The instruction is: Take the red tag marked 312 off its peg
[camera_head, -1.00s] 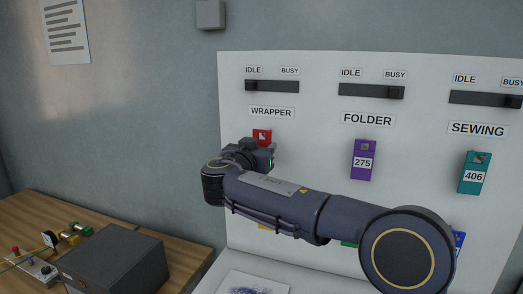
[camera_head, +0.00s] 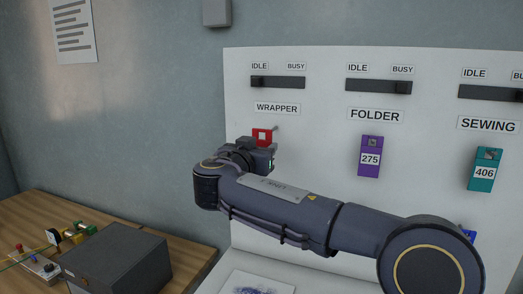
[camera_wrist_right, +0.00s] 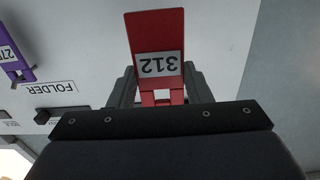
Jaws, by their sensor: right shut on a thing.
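The red tag (camera_head: 261,138) shows under the WRAPPER label in the head view, just above my right gripper (camera_head: 262,155). In the right wrist view the red tag (camera_wrist_right: 157,35) reads 312 upside down, and my right gripper (camera_wrist_right: 161,98) is shut on its holed end. A peg (camera_head: 275,128) sticks out of the panel at the tag's upper right. The tag's opening looks pale and empty, with the peg beside it, so the tag appears off the peg. My left gripper is not in view.
The white panel (camera_head: 325,150) carries a purple tag 275 (camera_head: 370,158) under FOLDER and a teal tag 406 (camera_head: 484,170) under SEWING. Black sliders sit above. My right arm hides the lower panel. A dark box (camera_head: 115,262) stands on the wooden table (camera_head: 35,215) at left.

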